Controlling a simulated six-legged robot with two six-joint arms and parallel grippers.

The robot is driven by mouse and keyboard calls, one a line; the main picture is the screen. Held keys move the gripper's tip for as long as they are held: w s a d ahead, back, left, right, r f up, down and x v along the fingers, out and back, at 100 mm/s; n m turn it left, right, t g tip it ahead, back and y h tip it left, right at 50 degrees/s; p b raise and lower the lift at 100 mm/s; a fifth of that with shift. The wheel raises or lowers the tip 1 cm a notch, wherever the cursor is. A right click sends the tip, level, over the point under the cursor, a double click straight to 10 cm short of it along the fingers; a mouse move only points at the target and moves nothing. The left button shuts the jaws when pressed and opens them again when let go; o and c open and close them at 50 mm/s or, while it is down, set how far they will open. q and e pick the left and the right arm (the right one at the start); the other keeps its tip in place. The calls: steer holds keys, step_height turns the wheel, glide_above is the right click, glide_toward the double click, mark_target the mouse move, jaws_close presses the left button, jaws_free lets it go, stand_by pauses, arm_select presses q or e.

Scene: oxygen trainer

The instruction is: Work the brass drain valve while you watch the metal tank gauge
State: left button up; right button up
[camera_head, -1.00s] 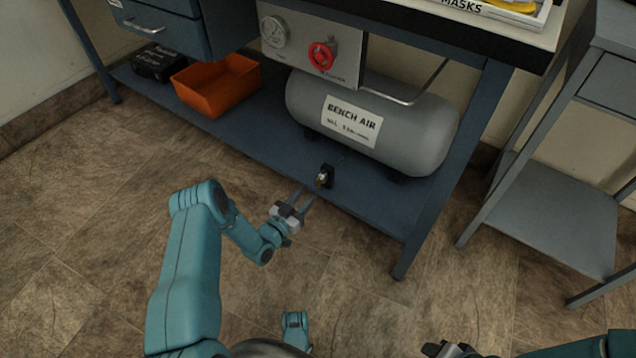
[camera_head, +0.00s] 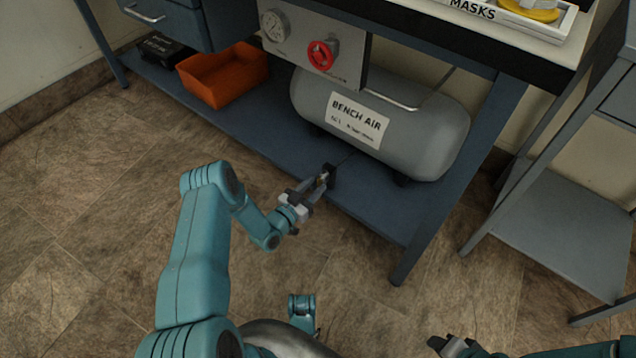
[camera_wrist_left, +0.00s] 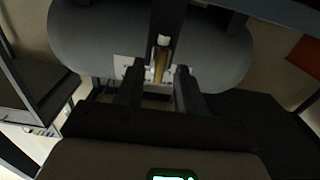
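The grey metal tank (camera_head: 425,135), labelled BENCH AIR, lies on the lower shelf of the bench. A round pale gauge (camera_head: 274,26) sits on the grey panel above it; its reading is too small to tell. The small brass drain valve (camera_head: 323,177) is by a black block at the shelf's front edge. My left gripper (camera_head: 316,187) reaches it from the front. In the left wrist view the brass valve (camera_wrist_left: 161,62) stands between my two spread fingers, with gaps beside it. My right gripper (camera_head: 445,346) is low at the bottom edge, its fingers unclear.
A red knob (camera_head: 321,54) is right of the gauge. An orange bin (camera_head: 222,78) and a black case (camera_head: 163,48) sit on the shelf's left. A bench leg (camera_head: 450,190) and a grey side stand (camera_head: 565,225) are to the right. The floor in front is clear.

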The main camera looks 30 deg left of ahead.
arm_select(q)
steer(key=shift+w, duration=0.25)
arm_select(e)
steer(key=shift+w, duration=0.4)
arm_select(q)
steer(key=shift+r, duration=0.1)
jaws_close()
steer(key=n, duration=0.3)
arm_select(e)
steer(key=shift+s, duration=0.15)
arm_select(q)
jaws_free()
